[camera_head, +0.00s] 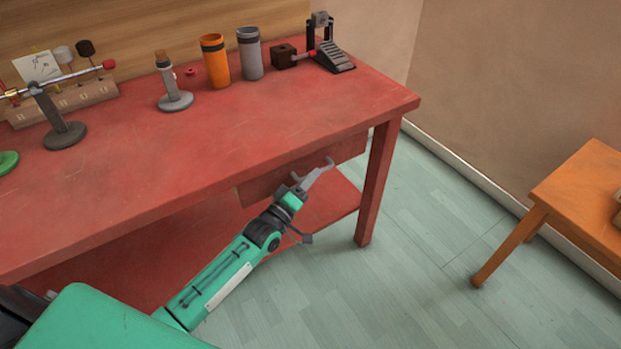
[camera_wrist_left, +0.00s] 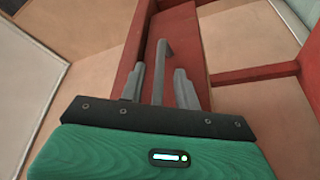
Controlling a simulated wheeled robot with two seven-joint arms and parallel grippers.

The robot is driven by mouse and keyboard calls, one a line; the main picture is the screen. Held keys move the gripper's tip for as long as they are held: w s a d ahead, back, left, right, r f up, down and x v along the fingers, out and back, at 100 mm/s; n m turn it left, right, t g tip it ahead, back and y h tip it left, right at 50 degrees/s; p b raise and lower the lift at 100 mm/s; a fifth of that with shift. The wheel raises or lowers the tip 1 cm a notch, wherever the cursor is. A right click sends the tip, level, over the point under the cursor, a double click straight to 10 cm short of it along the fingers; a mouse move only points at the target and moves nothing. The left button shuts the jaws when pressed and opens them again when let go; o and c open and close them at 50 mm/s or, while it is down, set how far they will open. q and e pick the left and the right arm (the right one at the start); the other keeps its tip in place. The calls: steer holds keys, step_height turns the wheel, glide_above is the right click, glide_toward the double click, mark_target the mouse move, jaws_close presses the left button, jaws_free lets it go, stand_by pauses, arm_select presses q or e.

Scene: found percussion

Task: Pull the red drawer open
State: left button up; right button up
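The red drawer (camera_head: 262,186) sits under the front edge of the red workbench, its front panel partly hidden by my left gripper. Its front looks about flush with the bench; I see no clear gap. My left gripper (camera_head: 309,178) is at the drawer front, with its arm coming up from the lower left. In the left wrist view, the two grey fingers of my left gripper (camera_wrist_left: 159,88) are apart. A slim grey handle bar (camera_wrist_left: 161,62) stands between them, with gaps on both sides. The red drawer front (camera_wrist_left: 187,32) lies just beyond. My right gripper is not in view.
On the red bench top (camera_head: 230,145) stand an orange cup (camera_head: 215,62), a grey cup (camera_head: 250,54), a black pedal (camera_head: 333,58) and several stands. A lower red shelf (camera_head: 170,265) lies beneath. An orange table (camera_head: 580,190) is at the right; floor between is clear.

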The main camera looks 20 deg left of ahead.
arm_select(q)
steer(key=shift+w+d, duration=0.1)
steer(key=shift+w, duration=0.15)
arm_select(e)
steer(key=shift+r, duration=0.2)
arm_select(q)
jaws_close()
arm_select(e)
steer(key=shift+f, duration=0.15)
arm_select(q)
steer(key=shift+d, duration=0.1)
